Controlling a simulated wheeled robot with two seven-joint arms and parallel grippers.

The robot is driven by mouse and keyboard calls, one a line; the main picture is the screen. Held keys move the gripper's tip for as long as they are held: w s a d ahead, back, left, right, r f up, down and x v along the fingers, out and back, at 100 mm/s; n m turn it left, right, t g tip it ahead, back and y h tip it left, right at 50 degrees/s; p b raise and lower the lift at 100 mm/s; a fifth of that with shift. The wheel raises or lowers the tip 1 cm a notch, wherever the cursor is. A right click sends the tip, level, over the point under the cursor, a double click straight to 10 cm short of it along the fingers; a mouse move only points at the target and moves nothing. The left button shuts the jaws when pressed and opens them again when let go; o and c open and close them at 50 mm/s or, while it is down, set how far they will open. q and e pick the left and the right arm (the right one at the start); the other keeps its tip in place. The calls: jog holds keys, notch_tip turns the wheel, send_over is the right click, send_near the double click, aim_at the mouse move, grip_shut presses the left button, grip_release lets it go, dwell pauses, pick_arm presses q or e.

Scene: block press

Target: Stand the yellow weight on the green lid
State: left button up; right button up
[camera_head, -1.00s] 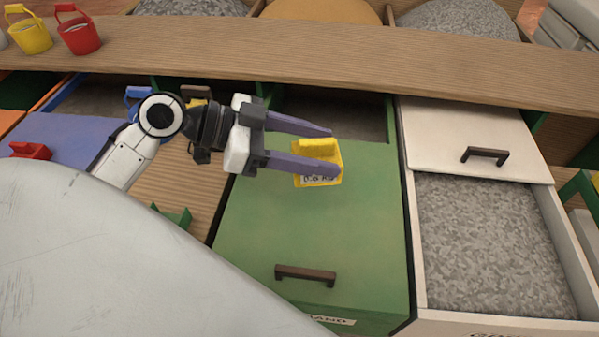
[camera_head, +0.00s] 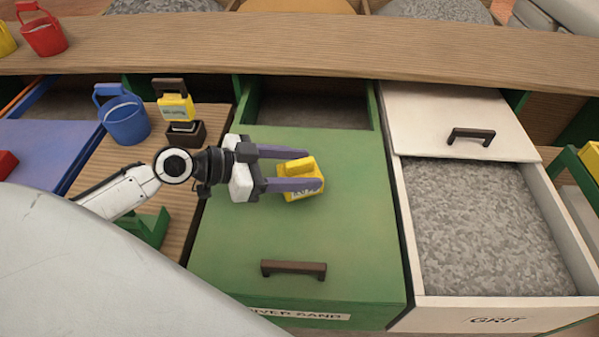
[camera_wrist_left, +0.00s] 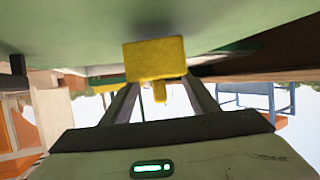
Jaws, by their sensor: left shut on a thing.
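The yellow weight (camera_head: 300,185), a block with a grip on top and a label on its front, is between the fingers of my left gripper (camera_head: 315,169). The gripper is shut on its grip. The weight is upright over the middle of the green lid (camera_head: 250,225), behind the lid's dark handle (camera_head: 293,268). In the left wrist view the weight (camera_wrist_left: 155,58) shows close against the green lid (camera_wrist_left: 60,30). I cannot tell whether its base touches the lid. My right gripper is not in view.
An open grit drawer (camera_head: 490,230) with a white lid (camera_head: 420,115) is on the right. A blue bucket (camera_head: 124,118) and another yellow piece with a dark handle (camera_head: 176,108) stand on the wood to the left. A wooden shelf (camera_head: 300,50) crosses behind.

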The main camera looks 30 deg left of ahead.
pick_arm(q)
jog(key=shift+w+f, duration=0.1)
jog(key=shift+f, duration=0.55)
jog(key=shift+f, duration=0.2)
jog(key=o, duration=1.6)
jog(key=shift+r, duration=0.1)
jog(key=shift+s+a, duration=0.2)
jog(key=shift+s, duration=0.05)
jog(key=b+v, duration=0.1)
jog(key=v, duration=1)
jog(key=shift+s+a+r, duration=0.1)
jog(key=shift+s+r, duration=0.05)
jog(key=shift+s, duration=0.1)
